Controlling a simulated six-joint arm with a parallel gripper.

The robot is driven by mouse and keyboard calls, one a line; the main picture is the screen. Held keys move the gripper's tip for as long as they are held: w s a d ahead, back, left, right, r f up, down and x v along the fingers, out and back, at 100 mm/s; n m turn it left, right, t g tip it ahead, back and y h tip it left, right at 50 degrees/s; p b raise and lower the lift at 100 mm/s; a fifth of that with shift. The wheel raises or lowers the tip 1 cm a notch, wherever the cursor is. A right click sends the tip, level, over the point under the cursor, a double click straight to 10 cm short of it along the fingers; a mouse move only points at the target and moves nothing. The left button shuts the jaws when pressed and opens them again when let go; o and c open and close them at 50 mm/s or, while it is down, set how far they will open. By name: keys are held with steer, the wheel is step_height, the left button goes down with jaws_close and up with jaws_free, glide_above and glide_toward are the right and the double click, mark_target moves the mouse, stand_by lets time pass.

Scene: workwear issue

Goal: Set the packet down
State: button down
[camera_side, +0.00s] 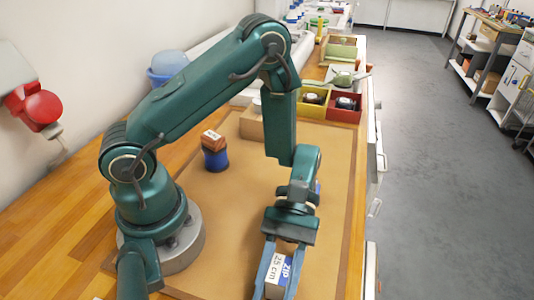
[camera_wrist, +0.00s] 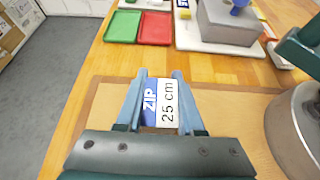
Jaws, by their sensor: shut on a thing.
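The packet (camera_side: 280,274) is a small block with a white face reading "25 cm" and a blue part reading "ZIP". It also shows in the wrist view (camera_wrist: 165,103). My gripper (camera_side: 272,284) is shut on it, one blue finger along each side, low in the side view. In the wrist view the fingertips (camera_wrist: 159,75) point toward the mat's edge. The packet is over the brown mat (camera_side: 225,235); I cannot tell whether it touches it. Part of the packet is hidden by the fingers.
A blue round container (camera_side: 215,160) with a small brown box (camera_side: 212,141) on top stands on the mat. Yellow (camera_side: 313,112) and red (camera_side: 344,112) bins stand farther back. The wrist view shows a green tray (camera_wrist: 122,27), a red tray (camera_wrist: 154,29) and a grey block (camera_wrist: 230,27). Mat around the gripper is clear.

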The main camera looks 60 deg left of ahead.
steer(key=c, duration=0.5)
jaws_free()
steer(key=shift+f, duration=0.1)
steer(key=shift+w+a+r, duration=0.15)
steer(key=shift+w+r, duration=0.1)
steer(key=v, duration=1.1)
steer(key=shift+a+r, duration=0.1)
steer(key=shift+s+a+r+m+t+y, duration=0.6)
steer(key=shift+a+r+m+t+y, duration=0.8)
steer(key=shift+t, duration=1.05)
steer(key=shift+s+a+r+m+t+y, duration=0.6)
steer(key=shift+a+r+m+t+y, duration=0.8)
steer(key=shift+t, duration=1)
steer(key=shift+s+a+r+m+t+y, duration=0.65)
steer(key=shift+a+r+m+t+y, duration=0.35)
steer(key=shift+r+m+t+y, duration=1.1)
